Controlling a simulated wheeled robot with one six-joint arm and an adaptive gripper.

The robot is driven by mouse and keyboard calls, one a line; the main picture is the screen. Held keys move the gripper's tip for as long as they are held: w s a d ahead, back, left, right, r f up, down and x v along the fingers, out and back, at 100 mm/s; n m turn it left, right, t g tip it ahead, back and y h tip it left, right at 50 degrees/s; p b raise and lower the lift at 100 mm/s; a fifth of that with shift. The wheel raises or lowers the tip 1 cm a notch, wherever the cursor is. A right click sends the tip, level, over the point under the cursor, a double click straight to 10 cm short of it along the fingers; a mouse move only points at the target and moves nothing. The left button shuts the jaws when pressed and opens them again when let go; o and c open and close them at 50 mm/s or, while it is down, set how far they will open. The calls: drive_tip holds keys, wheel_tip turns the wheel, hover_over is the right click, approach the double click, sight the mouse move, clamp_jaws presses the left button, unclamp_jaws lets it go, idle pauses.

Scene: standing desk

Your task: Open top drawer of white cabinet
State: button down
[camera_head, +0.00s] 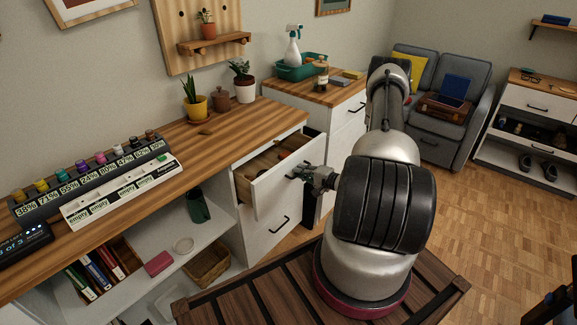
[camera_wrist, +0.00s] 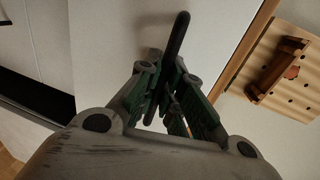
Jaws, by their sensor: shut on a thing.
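The white cabinet (camera_head: 246,233) stands under the right end of the wooden desktop. Its top drawer (camera_head: 275,192) is pulled partly out, and brownish contents show inside, too small to make out. My gripper (camera_head: 306,173) is at the drawer's front face, shut on the black handle. In the wrist view, my gripper's green-padded fingers (camera_wrist: 172,88) close around the dark handle (camera_wrist: 181,30), against the white drawer front (camera_wrist: 105,45). The head view leaves most of this handle hidden behind the fingers. The lower drawer (camera_head: 274,227) is shut.
Potted plants (camera_head: 195,107) and a row of paint pots on a dark display rack (camera_head: 90,178) stand on the desktop (camera_head: 225,140). Right of the open drawer is another white cabinet (camera_head: 345,135).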

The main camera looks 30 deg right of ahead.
drive_tip(key=f+v, duration=0.2)
drive_tip(key=v, duration=1.1)
drive_tip(key=shift+s+f, duration=0.2)
drive_tip(key=shift+f, duration=0.1)
drive_tip(key=c, duration=1.8)
unclamp_jaws()
drive_tip(key=shift+c, duration=0.2)
drive_tip(key=v, duration=1.2)
drive_tip(key=shift+d, duration=0.1)
